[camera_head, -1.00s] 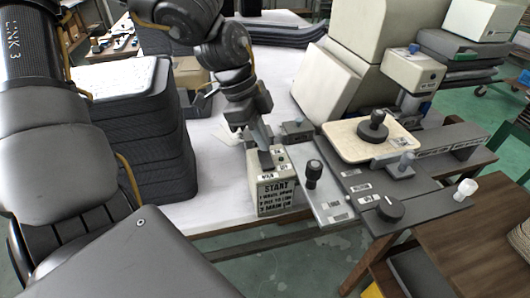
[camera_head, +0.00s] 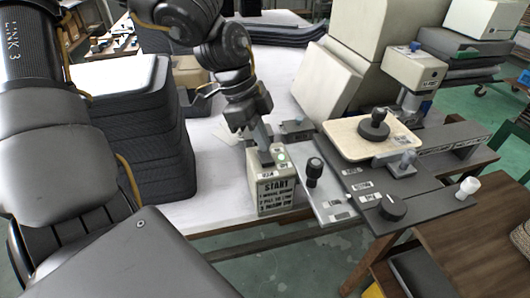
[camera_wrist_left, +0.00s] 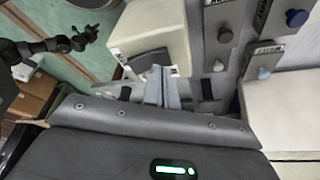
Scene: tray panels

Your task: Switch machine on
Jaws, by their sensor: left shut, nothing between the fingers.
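The machine's switch box (camera_head: 272,190) is a pale box with START lettering on its front, at the table's front edge in the head view. In the left wrist view the shut fingers (camera_wrist_left: 162,88) reach toward the pale box (camera_wrist_left: 150,35). The fingers hide part of the box top, so contact is hard to tell. My right gripper is not in view.
The machine's grey plate (camera_head: 350,190) with knobs lies right of the box. A cream board (camera_head: 350,140) with a black knob (camera_head: 373,128) sits on it. A stack of dark trays (camera_head: 150,130) stands left. White table surface (camera_head: 215,200) is bare between them.

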